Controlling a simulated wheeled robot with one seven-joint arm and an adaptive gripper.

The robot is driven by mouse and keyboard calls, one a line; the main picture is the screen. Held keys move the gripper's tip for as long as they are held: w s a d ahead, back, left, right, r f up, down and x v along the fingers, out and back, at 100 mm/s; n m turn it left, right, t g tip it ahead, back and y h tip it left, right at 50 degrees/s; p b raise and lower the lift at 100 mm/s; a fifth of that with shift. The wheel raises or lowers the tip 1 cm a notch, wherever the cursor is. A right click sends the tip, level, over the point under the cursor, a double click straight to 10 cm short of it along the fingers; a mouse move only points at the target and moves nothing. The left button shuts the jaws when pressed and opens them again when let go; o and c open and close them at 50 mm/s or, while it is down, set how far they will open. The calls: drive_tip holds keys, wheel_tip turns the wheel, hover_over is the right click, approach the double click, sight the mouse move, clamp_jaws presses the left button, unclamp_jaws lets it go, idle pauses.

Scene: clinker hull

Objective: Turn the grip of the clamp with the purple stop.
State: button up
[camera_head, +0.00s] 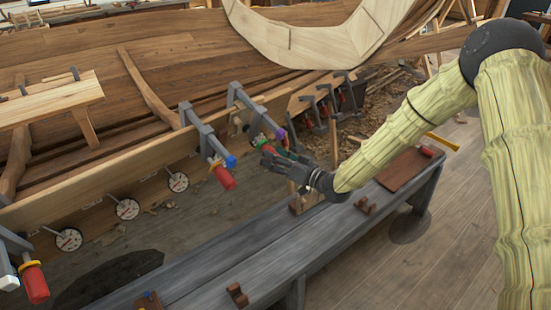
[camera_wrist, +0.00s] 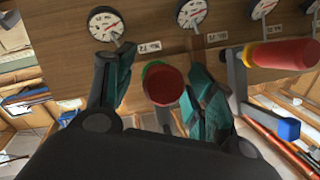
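The clamp with the purple stop (camera_head: 281,134) hangs on the hull's plank edge in the middle of the head view, its grey frame (camera_head: 240,99) above. My gripper (camera_head: 270,158) is at this grip. In the wrist view my gripper (camera_wrist: 163,88) is open, with one teal-padded finger on each side of the grip. A gap shows on the left; whether the right finger touches is unclear. The purple stop is not visible in the wrist view.
A neighbouring clamp has a blue stop (camera_head: 231,161) and red grip (camera_head: 223,178); its grip (camera_wrist: 285,54) is close to my right finger in the wrist view. A yellow-collared clamp (camera_head: 34,280) is far left. Dial gauges (camera_head: 127,208) line the plank. A grey bench (camera_head: 285,250) runs below.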

drive_tip(key=v, duration=1.2)
idle(1.3)
drive_tip(key=s+d+f+m+g+h+p, duration=0.15)
drive_tip(key=s+f+h, duration=0.25)
drive_tip(key=s+f, duration=0.65)
drive_tip(key=s+d+f+m+g+h, duration=0.3)
drive_tip(key=s+f, duration=0.4)
drive_tip(key=f, duration=0.6)
drive_tip(key=s+d+f+g+h, duration=0.2)
drive_tip(key=s, duration=0.6)
drive_tip(key=s+d+f+m+g+h, duration=0.1)
drive_tip(key=s+d+f+g+h, duration=0.1)
drive_tip(key=s, duration=0.7)
drive_tip(key=s+d+f+g+h, duration=0.2)
drive_tip(key=s+d+f+h, duration=0.1)
drive_tip(key=s, duration=0.5)
drive_tip(key=shift+s+d+f+m+g+p, duration=0.15)
drive_tip(key=shift+s+d+m+g+p, duration=0.2)
drive_tip(key=shift+s+d+p, duration=0.1)
